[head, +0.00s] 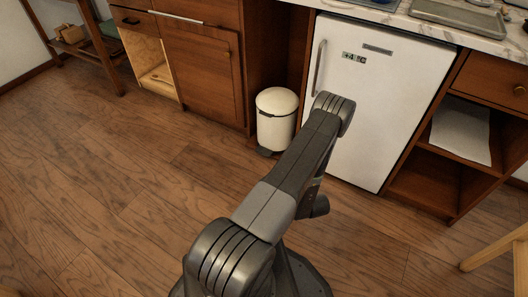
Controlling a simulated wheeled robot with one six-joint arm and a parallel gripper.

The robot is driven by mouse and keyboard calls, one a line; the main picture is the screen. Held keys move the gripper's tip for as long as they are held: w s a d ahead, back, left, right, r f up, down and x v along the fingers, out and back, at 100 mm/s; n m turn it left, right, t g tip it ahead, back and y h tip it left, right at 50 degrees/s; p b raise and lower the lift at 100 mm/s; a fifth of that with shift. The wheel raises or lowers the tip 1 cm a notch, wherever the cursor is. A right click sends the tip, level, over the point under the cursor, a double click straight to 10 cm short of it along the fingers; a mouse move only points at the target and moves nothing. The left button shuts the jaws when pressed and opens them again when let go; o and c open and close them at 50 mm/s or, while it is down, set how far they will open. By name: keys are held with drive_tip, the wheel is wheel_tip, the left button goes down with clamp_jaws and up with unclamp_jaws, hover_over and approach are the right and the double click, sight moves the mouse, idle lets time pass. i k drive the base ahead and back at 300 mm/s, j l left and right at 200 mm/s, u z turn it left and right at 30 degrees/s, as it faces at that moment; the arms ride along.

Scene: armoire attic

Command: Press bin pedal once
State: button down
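A cream-coloured bin (276,118) with a rounded lid stands upright on the floor in the gap between the wooden cabinet and the white fridge. Its lid (277,101) looks shut. A dark pedal (265,152) sticks out low at the bin's front left, close to the floor. My arm reaches from the bottom of the head view toward the fridge, to the right of the bin. My gripper is not visible; the arm's far links hide whatever lies beyond them.
The white fridge (382,100) with a vertical handle is right of the bin. A wooden cabinet (203,75) is on the left, with an open compartment (150,62). Open shelves (428,183) and a stool (497,250) are at right. The wooden floor (110,200) at left is clear.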

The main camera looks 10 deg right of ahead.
sight(266, 152)
drive_tip(key=i+j+z, duration=0.35)
drive_tip(key=i+j, duration=0.5)
drive_tip(key=i, duration=0.2)
drive_tip(key=i+j+z, duration=0.1)
drive_tip(key=i, duration=0.25)
